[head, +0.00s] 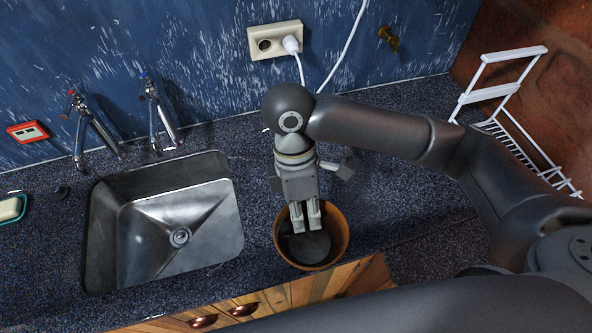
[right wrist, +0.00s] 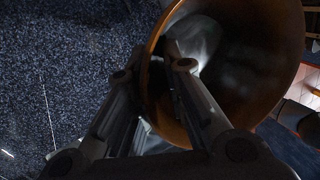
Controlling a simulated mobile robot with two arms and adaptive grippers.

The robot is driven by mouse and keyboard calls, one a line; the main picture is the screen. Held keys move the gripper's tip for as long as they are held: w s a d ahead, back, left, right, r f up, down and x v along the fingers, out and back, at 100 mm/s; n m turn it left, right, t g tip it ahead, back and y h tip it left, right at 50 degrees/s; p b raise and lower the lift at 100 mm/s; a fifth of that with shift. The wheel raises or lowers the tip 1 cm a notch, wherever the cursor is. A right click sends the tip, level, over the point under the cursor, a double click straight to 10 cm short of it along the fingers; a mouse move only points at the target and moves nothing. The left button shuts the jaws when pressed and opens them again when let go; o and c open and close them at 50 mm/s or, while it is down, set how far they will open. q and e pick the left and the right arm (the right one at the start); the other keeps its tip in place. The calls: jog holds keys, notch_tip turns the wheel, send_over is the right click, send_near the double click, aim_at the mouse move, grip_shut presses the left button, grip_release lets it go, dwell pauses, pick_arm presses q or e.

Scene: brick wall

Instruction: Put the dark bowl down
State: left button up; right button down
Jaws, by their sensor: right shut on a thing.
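The dark bowl (head: 342,238) has a brown-orange rim and a dark inside. In the head view it is at the front part of the counter, right of the sink. My right gripper (head: 306,224) reaches down over it from behind, with its fingers at the bowl's back side. In the right wrist view the bowl (right wrist: 255,65) is tilted in the picture, and the gripper (right wrist: 155,68) is shut on its wall. I cannot tell whether the bowl's base touches the counter. My left gripper is not in view.
A metal sink (head: 150,225) with two taps (head: 160,110) is to the left. A white dish rack (head: 500,90) stands at the right. A plugged-in socket (head: 275,40) is on the blue wall. Wooden cupboard fronts (head: 270,300) lie below the counter's front edge. Speckled counter (head: 400,205) is free right of the bowl.

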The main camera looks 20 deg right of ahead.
jog(key=w+d+f, duration=0.1)
jog(key=w+f, duration=0.1)
jog(key=w, duration=0.2)
jog(key=w+d+f, duration=0.1)
jog(key=w+f, duration=0.2)
jog(key=w, duration=0.1)
jog(key=w+d+f+p, duration=0.1)
jog(key=w+f, duration=0.2)
jog(key=w, duration=0.1)
jog(key=shift+w+d+f, duration=0.15)
jog(key=shift+d+f, duration=0.05)
jog(key=shift+f, duration=0.05)
jog(key=shift+w+d+f, duration=0.2)
jog(key=shift+w+f, duration=0.35)
jog(key=shift+f, duration=0.2)
jog(key=shift+f+p, duration=0.35)
jog(key=shift+f, duration=1.15)
jog(key=shift+f, duration=0.1)
jog(key=c, duration=1.5)
grip_release()
